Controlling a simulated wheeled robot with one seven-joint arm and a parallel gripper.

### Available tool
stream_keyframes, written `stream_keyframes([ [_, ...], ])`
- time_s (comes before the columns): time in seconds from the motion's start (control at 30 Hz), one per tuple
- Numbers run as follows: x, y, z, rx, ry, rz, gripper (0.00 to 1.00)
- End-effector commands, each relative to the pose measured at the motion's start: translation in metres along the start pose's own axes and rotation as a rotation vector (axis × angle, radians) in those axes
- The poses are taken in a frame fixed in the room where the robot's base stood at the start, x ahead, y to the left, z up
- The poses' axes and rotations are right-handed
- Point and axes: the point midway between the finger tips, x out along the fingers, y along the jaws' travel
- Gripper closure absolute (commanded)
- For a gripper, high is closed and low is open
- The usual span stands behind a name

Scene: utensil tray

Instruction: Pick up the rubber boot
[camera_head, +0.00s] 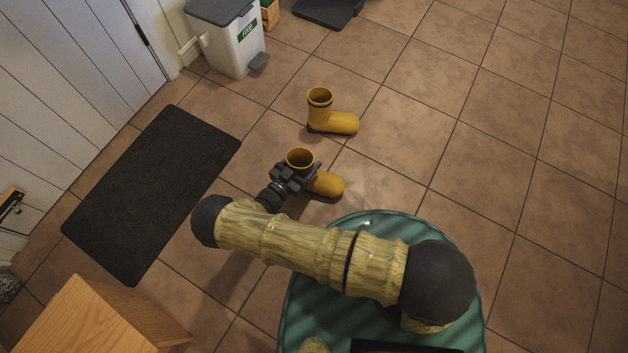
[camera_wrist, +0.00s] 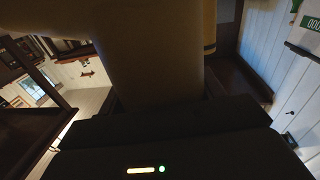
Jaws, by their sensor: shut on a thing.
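Two yellow rubber boots show in the head view. The nearer boot (camera_head: 327,184) is upright with its toe to the right, and my gripper (camera_head: 298,174) is shut on its shaft just below the opening. The head view does not make clear whether its sole touches the floor. In the wrist view the held boot (camera_wrist: 150,70) fills the middle as a large dark shape close to the camera. The farther boot (camera_head: 334,122) stands upright on the tiles, apart from my gripper.
A black mat (camera_head: 150,190) lies to the left by the white door (camera_head: 75,75). A white pedal bin (camera_head: 232,45) with a grey lid stands at the back left. A wooden piece of furniture (camera_head: 100,320) is at the lower left. The tiled floor at right is clear.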

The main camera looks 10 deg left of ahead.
Motion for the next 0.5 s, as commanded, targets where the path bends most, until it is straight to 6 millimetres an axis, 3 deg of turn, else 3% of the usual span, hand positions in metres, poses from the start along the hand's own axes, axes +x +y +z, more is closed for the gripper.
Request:
stream_keyframes([
  [0.1,0.0,0.0,-0.001,-0.001,0.001,-0.001,0.82],
  [0.33,0.0,0.0,-0.003,0.0,0.001,0.0,0.82],
  [0.5,0.0,0.0,-0.018,0.0,0.001,0.0,0.82],
])
